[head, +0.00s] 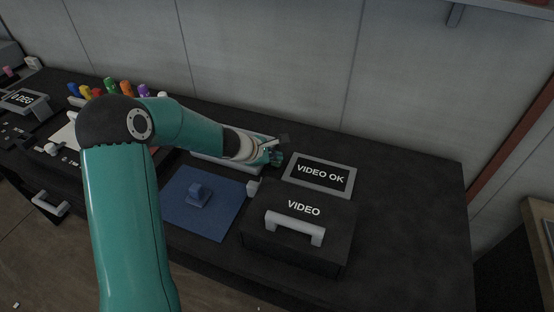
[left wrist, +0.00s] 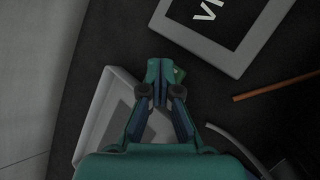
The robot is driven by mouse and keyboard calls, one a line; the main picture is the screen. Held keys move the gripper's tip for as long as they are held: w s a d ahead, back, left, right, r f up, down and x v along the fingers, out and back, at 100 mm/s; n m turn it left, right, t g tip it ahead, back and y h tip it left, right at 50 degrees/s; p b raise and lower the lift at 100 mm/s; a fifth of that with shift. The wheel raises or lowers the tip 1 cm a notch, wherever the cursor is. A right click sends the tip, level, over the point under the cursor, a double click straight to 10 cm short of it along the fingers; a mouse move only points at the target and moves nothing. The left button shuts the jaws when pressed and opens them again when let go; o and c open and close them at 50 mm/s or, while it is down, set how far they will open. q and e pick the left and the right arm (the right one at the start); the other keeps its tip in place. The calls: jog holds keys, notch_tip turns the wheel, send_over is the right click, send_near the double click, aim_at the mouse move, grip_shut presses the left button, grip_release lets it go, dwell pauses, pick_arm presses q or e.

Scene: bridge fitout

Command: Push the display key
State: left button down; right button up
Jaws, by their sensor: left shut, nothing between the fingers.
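My left gripper (head: 274,156) is shut and empty. It is above the right end of a low pale panel (head: 228,165), to the left of the display (head: 347,191) that reads VIDEO OK. The grey display frame (left wrist: 188,38) is up and to the right there. Whether the fingers touch anything is unclear. My right gripper is not in view.
A dark VIDEO box (head: 296,246) with a pale handle stands in front of the display. A blue mat (head: 222,221) with a blue block (head: 198,196) lies left of it. Several coloured pegs (head: 111,85) stand behind my arm. The counter's right end is clear.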

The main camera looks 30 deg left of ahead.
pick_arm(q)
jog(key=shift+r, duration=0.15)
notch_tip(320, 180, up, 6)
jog(key=p, duration=0.5)
jog(key=shift+p, duration=0.3)
dwell(0.3)
